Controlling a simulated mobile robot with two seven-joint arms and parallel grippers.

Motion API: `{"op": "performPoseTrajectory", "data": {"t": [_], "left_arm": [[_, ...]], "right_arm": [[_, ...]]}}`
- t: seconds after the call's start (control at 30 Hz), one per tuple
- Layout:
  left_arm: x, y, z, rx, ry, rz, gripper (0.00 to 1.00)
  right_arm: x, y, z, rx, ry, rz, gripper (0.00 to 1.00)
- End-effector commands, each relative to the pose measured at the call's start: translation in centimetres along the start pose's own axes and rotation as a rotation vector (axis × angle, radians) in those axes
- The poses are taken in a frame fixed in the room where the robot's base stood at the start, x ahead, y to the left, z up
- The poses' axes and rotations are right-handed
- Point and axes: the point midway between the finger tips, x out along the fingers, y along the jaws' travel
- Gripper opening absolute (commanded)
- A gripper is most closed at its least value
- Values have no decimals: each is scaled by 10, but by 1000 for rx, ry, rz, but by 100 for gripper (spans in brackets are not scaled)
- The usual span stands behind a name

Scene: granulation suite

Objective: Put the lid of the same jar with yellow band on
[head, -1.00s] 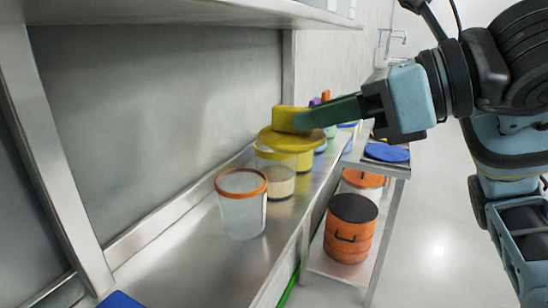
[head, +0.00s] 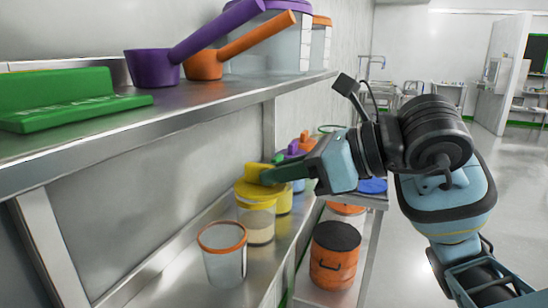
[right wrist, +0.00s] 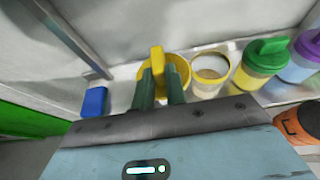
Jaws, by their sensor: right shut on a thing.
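My right gripper (head: 270,176) is shut on the upright grip of a yellow lid (head: 249,189); the fingers and lid also show in the right wrist view (right wrist: 158,90). The clear jar with yellow band (head: 259,228) stands upright on the lower steel shelf, with pale contents. In the head view the lid overlaps its top. The right wrist view shows this jar open (right wrist: 211,72), beside the lid in the picture, so the lid is held apart from its mouth. My left gripper is not in view.
An orange-banded clear jar (head: 224,262) stands in front. An upper shelf (head: 180,118) with scoops overhangs at left. A cart with an orange drum (head: 334,262) stands at right.

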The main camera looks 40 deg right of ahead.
Motion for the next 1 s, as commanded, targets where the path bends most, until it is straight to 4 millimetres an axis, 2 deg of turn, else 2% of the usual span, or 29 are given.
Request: {"op": "performPoseTrajectory", "data": {"t": [0.03, 0.2, 0.4, 0.5, 0.63, 0.83, 1.0], "left_arm": [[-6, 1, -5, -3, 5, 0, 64], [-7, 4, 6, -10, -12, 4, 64], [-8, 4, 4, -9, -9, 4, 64], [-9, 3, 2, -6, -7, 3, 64], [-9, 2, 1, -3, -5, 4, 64], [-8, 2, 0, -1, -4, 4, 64], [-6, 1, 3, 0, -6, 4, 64]], "right_arm": [[0, -3, 2, 6, 1, 1, 0], [22, -38, 4, 9, 1, 1, 0], [44, -74, 10, 6, 0, 0, 0], [51, -86, 12, 4, -1, -1, 0], [56, -94, 12, 2, 0, -1, 0], [57, -94, 10, 1, 0, 0, 0], [64, -94, -7, 5, 2, 2, 0]]}}
